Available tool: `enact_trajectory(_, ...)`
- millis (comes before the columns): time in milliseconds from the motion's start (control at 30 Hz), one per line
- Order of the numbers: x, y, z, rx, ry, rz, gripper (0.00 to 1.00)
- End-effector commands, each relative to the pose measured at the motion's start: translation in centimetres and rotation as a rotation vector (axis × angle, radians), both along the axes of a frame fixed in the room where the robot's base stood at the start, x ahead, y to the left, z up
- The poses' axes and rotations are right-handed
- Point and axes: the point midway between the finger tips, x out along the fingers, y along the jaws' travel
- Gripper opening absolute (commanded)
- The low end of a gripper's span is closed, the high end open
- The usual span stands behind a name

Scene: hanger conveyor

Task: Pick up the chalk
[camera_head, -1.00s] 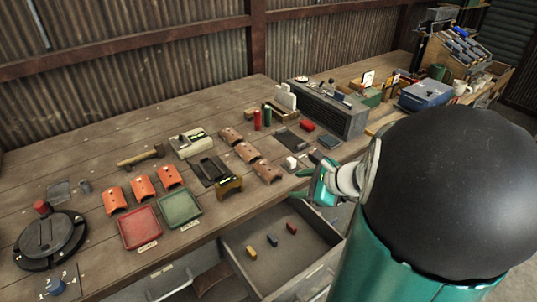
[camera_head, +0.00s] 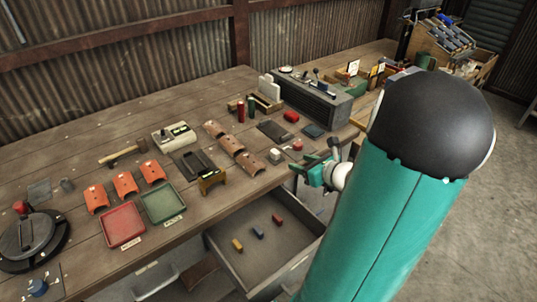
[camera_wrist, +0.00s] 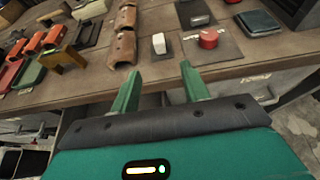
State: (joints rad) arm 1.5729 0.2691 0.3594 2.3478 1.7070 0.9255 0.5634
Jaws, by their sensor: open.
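No piece is plainly marked as chalk. Three small sticks, yellow (camera_head: 237,244), blue (camera_head: 258,232) and red (camera_head: 278,219), lie apart in the open drawer (camera_head: 290,262) under the bench. A small white block (camera_head: 274,155) stands near the bench's front edge, and it also shows in the wrist view (camera_wrist: 158,43). My gripper (camera_head: 308,166) is at the bench's front edge, to the right of the white block and above the drawer's far right side. In the wrist view its two green fingers (camera_wrist: 160,75) are apart, with nothing between them; the white block lies beyond them.
A red button (camera_wrist: 208,38) on a dark plate is right of the white block. Brown curved tiles (camera_head: 232,146), a yellow stand (camera_head: 212,182), and red (camera_head: 122,226) and green (camera_head: 163,203) trays stand leftward. A grey slotted box (camera_head: 312,101) is behind. Bare bench lies at the back left.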

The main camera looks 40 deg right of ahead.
Motion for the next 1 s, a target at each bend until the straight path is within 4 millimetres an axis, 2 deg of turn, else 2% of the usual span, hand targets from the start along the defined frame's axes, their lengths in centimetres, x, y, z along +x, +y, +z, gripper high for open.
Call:
enact_trajectory(167,1.1,-0.4,-0.7,0.006,-0.003,-0.009,0.45)
enact_trajectory(500,6.8,-1.0,-3.0,0.005,-0.002,-0.009,0.45)
enact_trajectory(733,8.7,-1.1,-3.5,0.005,-0.002,-0.006,0.45)
enact_trajectory(1000,12.4,-1.3,-4.5,0.005,-0.003,-0.005,0.45)
